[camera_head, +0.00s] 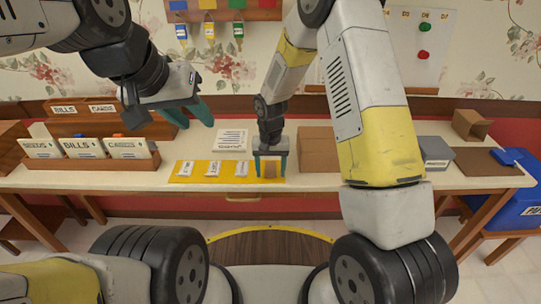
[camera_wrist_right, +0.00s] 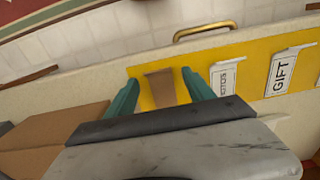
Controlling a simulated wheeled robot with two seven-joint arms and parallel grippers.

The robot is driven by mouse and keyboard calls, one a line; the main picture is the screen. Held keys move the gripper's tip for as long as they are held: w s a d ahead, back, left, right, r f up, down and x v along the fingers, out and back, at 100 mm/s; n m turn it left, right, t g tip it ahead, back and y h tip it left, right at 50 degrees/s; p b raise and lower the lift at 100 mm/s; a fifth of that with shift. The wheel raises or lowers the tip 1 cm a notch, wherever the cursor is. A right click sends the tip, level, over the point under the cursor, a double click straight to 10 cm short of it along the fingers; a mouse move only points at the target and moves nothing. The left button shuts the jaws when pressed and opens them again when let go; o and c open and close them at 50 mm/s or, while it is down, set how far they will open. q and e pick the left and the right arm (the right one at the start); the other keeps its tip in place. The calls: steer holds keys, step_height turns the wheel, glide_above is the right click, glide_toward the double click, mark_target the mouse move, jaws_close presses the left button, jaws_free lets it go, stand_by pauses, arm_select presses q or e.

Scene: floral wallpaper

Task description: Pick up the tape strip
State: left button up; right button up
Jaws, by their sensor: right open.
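The tape strip (camera_wrist_right: 160,90) is a short brown piece lying on the right end of the yellow mat (camera_head: 232,170). In the head view it shows between the fingers of my right gripper (camera_head: 269,172). My right gripper is open, with one teal finger on each side of the strip in the right wrist view (camera_wrist_right: 161,78). I cannot tell whether the fingers touch it. My left gripper (camera_head: 192,114) is open and empty, above the table's left half, away from the mat.
White labels, one marked GIFT (camera_wrist_right: 284,70), lie along the mat beside the strip. A brown cardboard box (camera_head: 318,148) stands right of my right gripper. A paper sheet (camera_head: 232,139) lies behind the mat. A wooden rack of envelopes (camera_head: 90,164) is at the left.

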steer(key=shift+f, duration=0.2)
jaws_close()
steer(key=shift+r, duration=0.15)
